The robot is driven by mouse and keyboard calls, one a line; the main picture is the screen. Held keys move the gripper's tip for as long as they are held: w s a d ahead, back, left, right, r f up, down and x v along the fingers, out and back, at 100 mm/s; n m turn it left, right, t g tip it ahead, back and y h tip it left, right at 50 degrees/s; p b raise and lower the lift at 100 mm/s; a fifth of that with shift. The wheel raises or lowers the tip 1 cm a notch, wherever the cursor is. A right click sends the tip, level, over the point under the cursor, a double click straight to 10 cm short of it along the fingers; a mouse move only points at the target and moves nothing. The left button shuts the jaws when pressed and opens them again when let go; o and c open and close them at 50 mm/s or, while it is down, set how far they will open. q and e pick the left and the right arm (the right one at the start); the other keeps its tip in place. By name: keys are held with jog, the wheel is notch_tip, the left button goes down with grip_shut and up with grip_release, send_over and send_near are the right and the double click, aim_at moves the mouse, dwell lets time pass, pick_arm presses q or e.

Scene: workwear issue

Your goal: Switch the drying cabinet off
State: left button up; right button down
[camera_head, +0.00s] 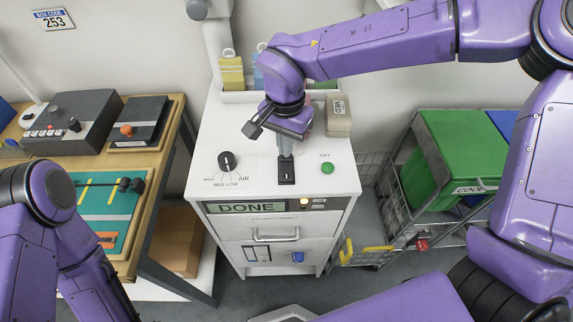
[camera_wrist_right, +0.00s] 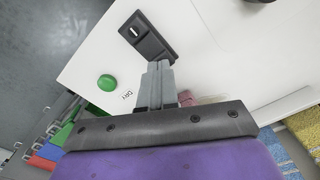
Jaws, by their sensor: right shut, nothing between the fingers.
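The drying cabinet (camera_head: 210,172) is white, with a display (camera_head: 246,207) on its front reading DONE and a small yellow lamp (camera_head: 304,201) lit beside it. On its top are a black rocker switch (camera_head: 287,176), a black dial (camera_head: 227,161) and a green DRY button (camera_head: 327,168). The switch (camera_wrist_right: 147,38) and button (camera_wrist_right: 107,82) also show in the right wrist view. My right gripper (camera_head: 286,152) is shut and empty, pointing down at the far end of the switch; I cannot tell whether it touches. Its fingertips (camera_wrist_right: 158,68) show beside the switch plate. My left gripper is out of view.
A beige MED box (camera_head: 339,115) and a tray with yellow and blue items stand at the cabinet's back. A wooden bench (camera_head: 163,165) with devices is on the left.

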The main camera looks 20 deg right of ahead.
jog(key=shift+f+b, duration=0.35)
jog(key=shift+f, duration=0.7)
dwell(0.8)
jog(key=shift+r, duration=0.1)
notch_tip(320, 180, up, 7)
jog(key=p, duration=0.9)
dwell(0.3)
